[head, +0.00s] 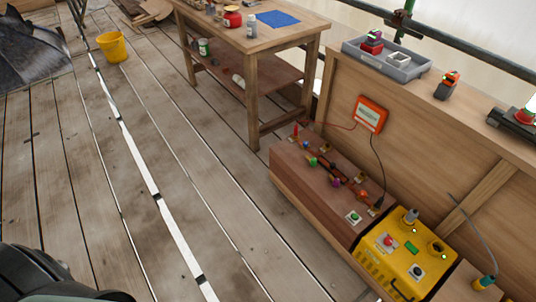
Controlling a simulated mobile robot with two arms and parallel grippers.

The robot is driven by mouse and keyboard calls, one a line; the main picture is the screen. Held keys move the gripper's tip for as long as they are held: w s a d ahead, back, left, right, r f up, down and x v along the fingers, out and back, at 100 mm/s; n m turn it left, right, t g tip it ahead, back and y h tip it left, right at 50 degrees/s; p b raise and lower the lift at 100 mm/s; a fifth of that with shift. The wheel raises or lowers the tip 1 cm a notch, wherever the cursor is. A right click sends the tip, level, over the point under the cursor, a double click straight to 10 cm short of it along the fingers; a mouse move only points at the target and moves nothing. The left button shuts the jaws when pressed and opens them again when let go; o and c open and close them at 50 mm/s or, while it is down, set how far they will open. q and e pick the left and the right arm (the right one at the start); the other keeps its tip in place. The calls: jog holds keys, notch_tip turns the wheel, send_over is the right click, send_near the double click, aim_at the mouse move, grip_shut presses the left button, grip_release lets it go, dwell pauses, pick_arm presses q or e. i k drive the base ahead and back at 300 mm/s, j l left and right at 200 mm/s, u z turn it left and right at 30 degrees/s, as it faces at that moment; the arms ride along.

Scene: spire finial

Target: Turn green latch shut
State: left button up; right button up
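A small green piece (312,162), which looks like the green latch, sits on top of the long reddish-brown box (290,168) along the wall at the right. It is too small to tell how it is turned. Several other small coloured pieces are near it, including a purple one (336,183) and a blue one (306,144). A white plate with a green button (354,217) is at the near end of the box. Neither gripper is in view. A dark part of my own body shows at the lower left.
A yellow control box (405,268) stands at the near end of the brown box. An orange panel (371,115) with cables hangs on the wooden wall. A workbench (222,38) and a yellow bucket (113,47) stand farther back. The plank floor (170,160) between is mostly clear.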

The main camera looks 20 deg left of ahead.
aim_at(313, 161)
jog(key=u, duration=0.2)
jog(key=i+z, duration=0.1)
jog(key=z, duration=0.65)
jog(key=i+j+z, duration=0.2)
jog(key=j+z, duration=0.15)
jog(key=i+j+z, duration=0.1)
jog(key=j+z, duration=0.2)
jog(key=j, duration=0.3)
jog(key=i+j+z, duration=0.1)
jog(key=j+z, duration=0.25)
jog(key=j, duration=0.15)
